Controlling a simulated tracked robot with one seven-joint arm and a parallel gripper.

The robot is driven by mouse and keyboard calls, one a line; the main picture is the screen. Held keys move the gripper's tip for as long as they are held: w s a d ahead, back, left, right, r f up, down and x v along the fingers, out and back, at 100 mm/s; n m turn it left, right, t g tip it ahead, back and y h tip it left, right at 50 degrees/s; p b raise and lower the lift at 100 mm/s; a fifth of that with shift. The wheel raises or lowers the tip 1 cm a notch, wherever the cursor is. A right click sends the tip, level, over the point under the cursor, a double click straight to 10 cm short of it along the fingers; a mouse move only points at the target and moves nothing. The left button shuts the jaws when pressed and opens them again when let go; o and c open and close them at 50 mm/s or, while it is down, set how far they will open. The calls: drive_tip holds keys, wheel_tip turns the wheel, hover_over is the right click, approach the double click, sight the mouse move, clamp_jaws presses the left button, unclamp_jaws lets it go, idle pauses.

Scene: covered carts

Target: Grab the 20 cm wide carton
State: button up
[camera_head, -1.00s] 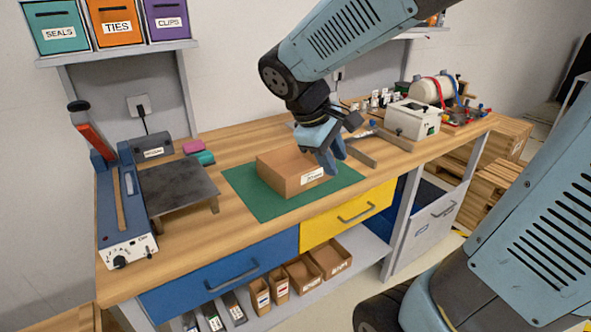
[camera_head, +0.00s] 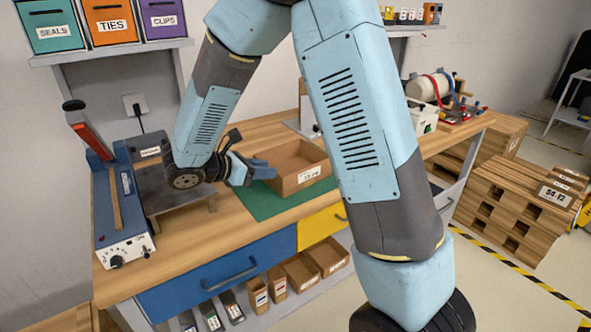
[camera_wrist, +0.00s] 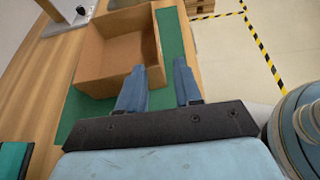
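An open-topped brown carton (camera_head: 313,181) sits upright on the green mat (camera_head: 262,205) on the workbench. Its front label is too small to read surely. My gripper (camera_head: 264,169) is at the carton's left side in the head view, low and pointing towards it. In the wrist view my gripper (camera_wrist: 159,70) is open, its two blue fingers apart. The carton (camera_wrist: 120,62) lies ahead there, with the end of one side wall lined up between the fingertips. I cannot tell whether the fingers touch it. My arm hides part of the bench right of the carton.
A dark plate stand (camera_head: 150,185) and a blue sealing machine (camera_head: 125,215) stand to the left on the bench. A white box (camera_head: 425,117) and other equipment are at the right. Below are drawers and a shelf with small cartons (camera_head: 300,270). Pallets (camera_head: 510,205) stand right.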

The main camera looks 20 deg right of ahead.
drive_tip(key=shift+n, duration=0.3)
drive_tip(key=x, duration=0.8)
drive_tip(key=shift+w+a+f, duration=0.1)
drive_tip(key=shift+w+f, duration=0.2)
drive_tip(key=shift+w, duration=0.1)
drive_tip(key=shift+x, duration=2.65)
drive_tip(key=shift+w+r, duration=0.1)
drive_tip(key=shift+r, duration=0.05)
drive_tip(key=shift+c, duration=0.3)
clamp_jaws()
